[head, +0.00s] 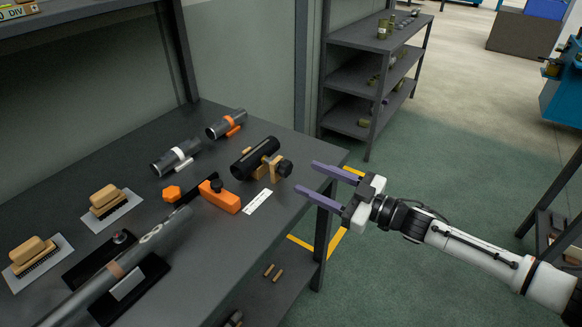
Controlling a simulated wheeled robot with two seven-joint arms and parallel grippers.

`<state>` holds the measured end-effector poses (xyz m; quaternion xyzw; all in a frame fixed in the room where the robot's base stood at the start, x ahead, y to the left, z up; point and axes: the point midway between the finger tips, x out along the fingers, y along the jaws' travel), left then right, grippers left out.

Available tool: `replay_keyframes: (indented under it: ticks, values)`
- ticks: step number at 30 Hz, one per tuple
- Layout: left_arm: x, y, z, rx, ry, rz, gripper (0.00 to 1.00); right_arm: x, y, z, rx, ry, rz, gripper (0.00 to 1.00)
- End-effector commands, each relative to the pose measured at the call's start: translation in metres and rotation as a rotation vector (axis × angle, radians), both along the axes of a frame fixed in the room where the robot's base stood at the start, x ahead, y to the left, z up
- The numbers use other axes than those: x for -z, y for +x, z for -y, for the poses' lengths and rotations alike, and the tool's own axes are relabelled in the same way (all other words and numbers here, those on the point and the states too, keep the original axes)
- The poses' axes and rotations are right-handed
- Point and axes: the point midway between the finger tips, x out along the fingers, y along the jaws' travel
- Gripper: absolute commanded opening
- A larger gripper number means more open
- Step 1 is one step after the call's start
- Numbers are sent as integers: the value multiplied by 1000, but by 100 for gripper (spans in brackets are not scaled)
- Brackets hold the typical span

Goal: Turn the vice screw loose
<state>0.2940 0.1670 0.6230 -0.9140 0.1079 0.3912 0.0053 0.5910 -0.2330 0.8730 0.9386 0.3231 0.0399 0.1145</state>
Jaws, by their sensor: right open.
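A small tan vice (265,160) on the dark workbench holds a black cylinder (254,157). Its screw ends in a black knob (285,168) on the right side, facing my right gripper. My right gripper (306,177) has two purple fingers, spread apart with nothing between them. It is at the right edge of the bench, with its fingertips pointing left, close to the knob; I see no contact. The left gripper is not in view.
An orange block with a black knob (220,196) and a white marked strip (258,201) lie near the vice. A long grey tube (105,281) lies front left, near two wooden-handled brushes.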

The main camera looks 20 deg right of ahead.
Motion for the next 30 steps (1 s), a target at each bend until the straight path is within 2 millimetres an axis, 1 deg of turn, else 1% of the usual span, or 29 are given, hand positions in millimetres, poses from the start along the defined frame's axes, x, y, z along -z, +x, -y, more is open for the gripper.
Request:
replay_keyframes:
  ticks: [1, 3, 6, 10, 15, 22, 23, 27, 30]
  values:
    - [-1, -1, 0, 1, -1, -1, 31, -2, 9, -7, 0, 3, 3, 50]
    - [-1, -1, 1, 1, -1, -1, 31, -2, 20, -15, 0, 2, 4, 50]
    - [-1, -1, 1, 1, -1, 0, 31, -2, 32, -26, -1, 1, 3, 50]
    - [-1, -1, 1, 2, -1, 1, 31, -1, 45, -35, 1, 0, 2, 50]
    - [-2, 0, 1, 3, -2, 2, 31, 0, 51, -40, 1, -2, 1, 50]
    - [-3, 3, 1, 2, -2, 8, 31, 0, 51, -40, 1, -1, 0, 50]
    - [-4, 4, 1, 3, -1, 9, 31, 0, 51, -40, 1, -1, 0, 47]
    - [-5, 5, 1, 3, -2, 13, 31, 0, 51, -40, 1, -1, 0, 23]
    - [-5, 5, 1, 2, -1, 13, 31, 0, 51, -40, 0, -1, 0, 9]
